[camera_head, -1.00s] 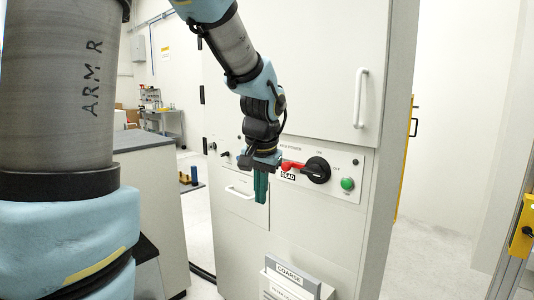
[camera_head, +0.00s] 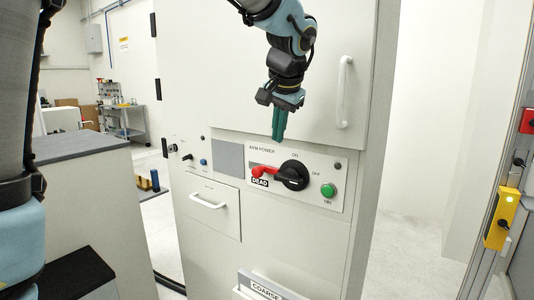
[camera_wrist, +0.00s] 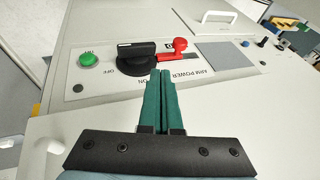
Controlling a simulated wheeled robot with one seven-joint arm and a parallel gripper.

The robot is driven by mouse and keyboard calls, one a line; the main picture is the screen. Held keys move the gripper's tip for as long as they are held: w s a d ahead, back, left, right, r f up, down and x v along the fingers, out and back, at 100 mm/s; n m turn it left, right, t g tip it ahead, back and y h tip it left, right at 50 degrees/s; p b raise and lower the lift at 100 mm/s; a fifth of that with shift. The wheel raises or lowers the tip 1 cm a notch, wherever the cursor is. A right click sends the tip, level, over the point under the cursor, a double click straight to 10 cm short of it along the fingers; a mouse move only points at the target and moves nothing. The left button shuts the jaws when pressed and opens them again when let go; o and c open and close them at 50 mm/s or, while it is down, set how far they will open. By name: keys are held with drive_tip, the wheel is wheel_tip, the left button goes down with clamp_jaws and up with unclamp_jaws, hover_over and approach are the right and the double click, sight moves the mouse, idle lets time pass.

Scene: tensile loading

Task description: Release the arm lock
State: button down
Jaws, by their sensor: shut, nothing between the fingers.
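The arm power panel (camera_head: 322,206) is on the front of a white cabinet. It carries a black rotary switch (camera_head: 292,176) with ON and OFF marks. A red lever with a round knob (camera_head: 259,171) reaches out to the left of the switch, above a DEAD label (camera_head: 259,183). In the wrist view the red knob (camera_wrist: 180,45) lies just beyond the fingertips and the black switch (camera_wrist: 137,56) is to its left. My gripper (camera_head: 279,138) points down above the panel, its green fingers shut together and empty. It looks apart from the lever and switch.
A green button (camera_head: 328,190) sits right of the switch. A drawer with a white handle (camera_head: 208,203) is at lower left, and a vertical door handle (camera_head: 344,92) is at upper right. A COARSE box (camera_head: 262,289) stands below. A grey-topped counter (camera_head: 60,146) is at left.

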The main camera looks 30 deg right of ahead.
drive_tip(key=p, duration=0.2)
approach(265, 172)
drive_tip(key=s+f, duration=0.2)
drive_tip(key=s, duration=0.1)
drive_tip(key=shift+w+a+f+p, duration=0.3)
drive_tip(key=shift+w+f, duration=0.3)
drive_tip(key=shift+w, duration=0.2)
drive_tip(key=shift+w+a+f+p, duration=0.3)
drive_tip(key=shift+w+f, duration=0.25)
drive_tip(key=shift+w, duration=0.3)
drive_tip(key=w, duration=0.1)
drive_tip(key=w+a, duration=0.2)
drive_tip(key=shift+w+p, duration=0.3)
drive_tip(key=shift+p, duration=0.05)
drive_tip(key=shift+d+r, duration=0.1)
